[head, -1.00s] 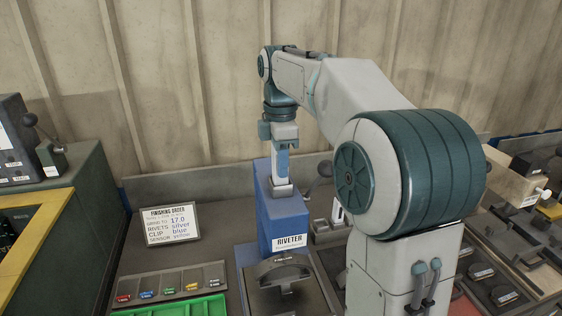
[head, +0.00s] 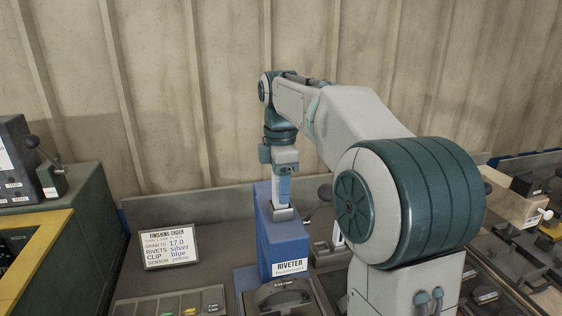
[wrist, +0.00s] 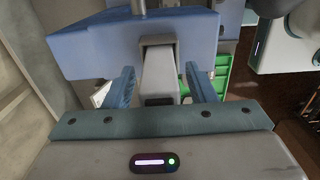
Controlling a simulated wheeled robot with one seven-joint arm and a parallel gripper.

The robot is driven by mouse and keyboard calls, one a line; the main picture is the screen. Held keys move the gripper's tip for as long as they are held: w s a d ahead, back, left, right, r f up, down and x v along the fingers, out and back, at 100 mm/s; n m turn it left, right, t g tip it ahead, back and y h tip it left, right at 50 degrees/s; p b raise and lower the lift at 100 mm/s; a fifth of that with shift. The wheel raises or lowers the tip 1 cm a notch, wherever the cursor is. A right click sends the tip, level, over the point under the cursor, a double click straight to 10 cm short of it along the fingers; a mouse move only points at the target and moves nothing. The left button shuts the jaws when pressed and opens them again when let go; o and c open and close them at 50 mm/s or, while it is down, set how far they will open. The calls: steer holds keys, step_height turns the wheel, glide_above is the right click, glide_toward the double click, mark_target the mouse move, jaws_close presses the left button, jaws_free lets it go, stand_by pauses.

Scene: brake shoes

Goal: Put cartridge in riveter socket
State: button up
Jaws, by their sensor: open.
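The blue riveter (head: 287,243), with a white RIVETER label, stands on the bench in the middle of the head view. Its blue body also fills the top of the wrist view (wrist: 95,45). My gripper (head: 284,200) points down at the grey socket area (head: 283,214) on top of the riveter. In the wrist view my gripper (wrist: 160,76) has its two blue fingers spread apart. A grey block with a dark end, apparently the cartridge (wrist: 160,72), stands between them at the riveter, with gaps on both sides. How deep it sits is hidden.
A finishing order card (head: 170,247) stands left of the riveter, behind a tray of coloured clips (head: 170,306). The riveter's lever (head: 324,192) is close on the right, partly behind my arm. A green bin (wrist: 215,75) shows in the wrist view.

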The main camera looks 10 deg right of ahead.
step_height(320, 180, up, 11)
steer(key=shift+r+p, duration=0.1)
steer(key=shift+p, duration=0.3)
steer(key=s+f+m+t, duration=0.4)
steer(key=s+f+m, duration=1.4)
steer(key=s+f, duration=0.3)
steer(key=shift+s, duration=1.1)
steer(key=shift+f, duration=0.1)
